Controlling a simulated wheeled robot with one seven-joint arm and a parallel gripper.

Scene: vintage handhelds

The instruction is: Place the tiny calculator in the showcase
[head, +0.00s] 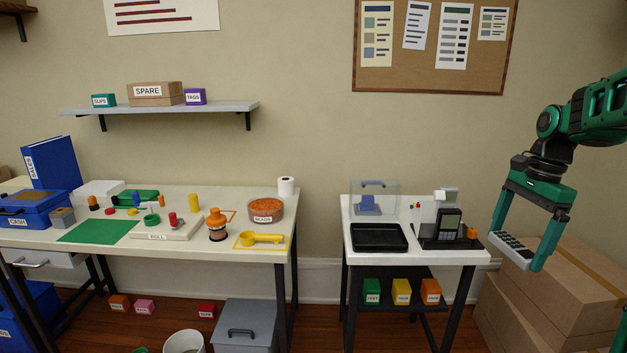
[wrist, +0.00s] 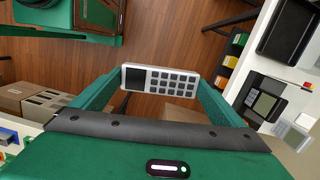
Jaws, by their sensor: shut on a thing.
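The tiny calculator (head: 513,249) is pale with dark keys; it hangs tilted in my gripper (head: 517,251), to the right of the small white table. In the wrist view the calculator (wrist: 160,81) lies between the two green fingers of my gripper (wrist: 161,84), its dark screen at the left and its keys facing the camera. A clear box with a blue piece inside, seemingly the showcase (head: 391,203), stands at the back left of the small table. My gripper is apart from it, to its right. Whether its front is open cannot be told.
The small table (head: 358,233) also bears a black tray (head: 379,237) and a black stand with a dark handheld (head: 449,223) at its right. Several coloured boxes sit on its lower shelf. Stacked cardboard boxes (head: 572,285) stand below and behind my gripper. A long cluttered table is at left.

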